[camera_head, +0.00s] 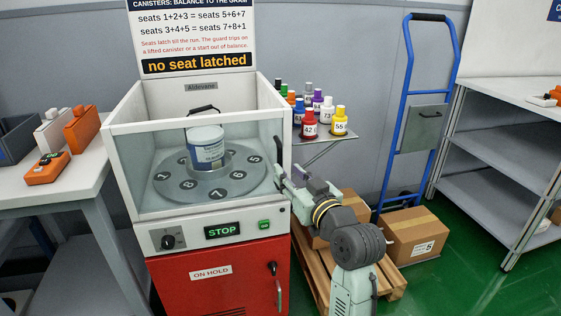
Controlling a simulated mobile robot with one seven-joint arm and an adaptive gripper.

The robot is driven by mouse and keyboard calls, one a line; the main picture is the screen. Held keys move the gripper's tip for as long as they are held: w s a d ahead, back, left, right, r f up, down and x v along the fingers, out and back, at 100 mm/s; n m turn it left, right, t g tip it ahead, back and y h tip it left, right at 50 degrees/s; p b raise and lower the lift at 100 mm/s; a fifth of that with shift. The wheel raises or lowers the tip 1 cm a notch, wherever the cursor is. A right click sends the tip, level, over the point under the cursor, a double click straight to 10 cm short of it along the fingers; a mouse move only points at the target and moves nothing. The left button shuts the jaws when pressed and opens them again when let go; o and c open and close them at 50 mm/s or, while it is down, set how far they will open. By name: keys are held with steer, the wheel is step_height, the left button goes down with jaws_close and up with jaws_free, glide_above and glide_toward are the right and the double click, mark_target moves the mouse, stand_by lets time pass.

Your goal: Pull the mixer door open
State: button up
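The mixer (130,125) is a white cabinet with a see-through front panel (140,175). The panel looks closed. A small black handle (204,109) shows near the top of the mixer. Inside, a canister (206,146) with a white lid and blue label stands on a round grey plate (170,187) with numbered seats. Below is a red cabinet (225,292) labelled ON HOLD, with a dark upright handle (278,285) at its right side; it looks shut. My gripper (281,178) is beside the mixer's right front edge. Its fingers are small and partly unclear; I cannot tell contact or opening.
The mixer's panel shows STOP (222,231); the sign above reads "no seat latched" (197,62). A shelf (330,143) of coloured numbered canisters is behind my arm. A pallet (388,279), boxes (416,237) and a blue hand truck (403,95) stand right. Green floor is clear at lower right.

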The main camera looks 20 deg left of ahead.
mark_target(281, 164)
steer(key=x, duration=0.6)
steer(key=shift+p, duration=0.35)
steer(key=shift+c, duration=0.2)
jaws_close()
